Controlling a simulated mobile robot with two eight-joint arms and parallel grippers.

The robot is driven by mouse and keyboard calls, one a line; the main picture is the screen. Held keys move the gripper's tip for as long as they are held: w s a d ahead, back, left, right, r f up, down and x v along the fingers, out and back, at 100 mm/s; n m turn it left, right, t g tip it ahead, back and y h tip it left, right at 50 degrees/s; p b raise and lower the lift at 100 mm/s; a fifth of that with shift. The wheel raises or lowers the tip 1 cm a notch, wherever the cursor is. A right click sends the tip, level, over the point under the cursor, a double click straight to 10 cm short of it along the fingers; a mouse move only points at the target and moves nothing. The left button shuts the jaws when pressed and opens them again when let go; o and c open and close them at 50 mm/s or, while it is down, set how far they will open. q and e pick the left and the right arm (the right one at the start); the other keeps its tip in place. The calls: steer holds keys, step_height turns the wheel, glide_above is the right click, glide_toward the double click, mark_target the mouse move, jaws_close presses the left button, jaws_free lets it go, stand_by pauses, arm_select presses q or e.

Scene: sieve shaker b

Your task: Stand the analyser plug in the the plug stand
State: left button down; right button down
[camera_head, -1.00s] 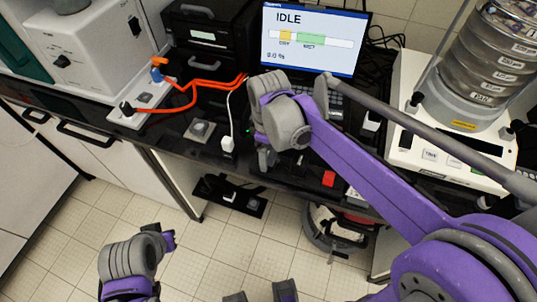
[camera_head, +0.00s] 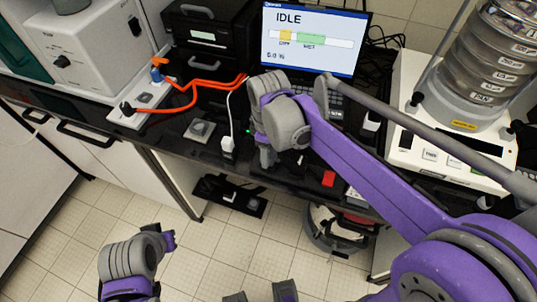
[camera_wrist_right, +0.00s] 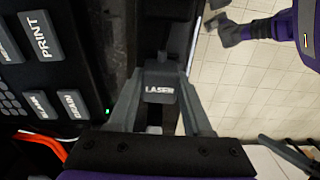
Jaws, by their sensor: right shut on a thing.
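My right gripper (camera_head: 266,157) is over the front edge of the black bench. In the right wrist view its fingers (camera_wrist_right: 160,100) are shut on a dark block marked LASER (camera_wrist_right: 159,88), which looks like the analyser plug. In the head view the gripper and arm hide this block. A grey square piece with a raised centre (camera_head: 199,130), perhaps the plug stand, lies on the bench left of the right gripper. My left gripper (camera_head: 168,241) is low over the floor, apart from the bench; its finger opening is unclear.
A white plug with a white cable (camera_head: 228,146) stands close left of my right gripper. A white power strip (camera_head: 133,116) with orange cables lies farther left. The monitor (camera_head: 314,38) is behind, and the sieve shaker (camera_head: 438,150) is at right.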

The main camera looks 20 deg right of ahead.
arm_select(q)
steer(key=shift+r, duration=0.1)
arm_select(e)
steer(key=shift+r, duration=0.15)
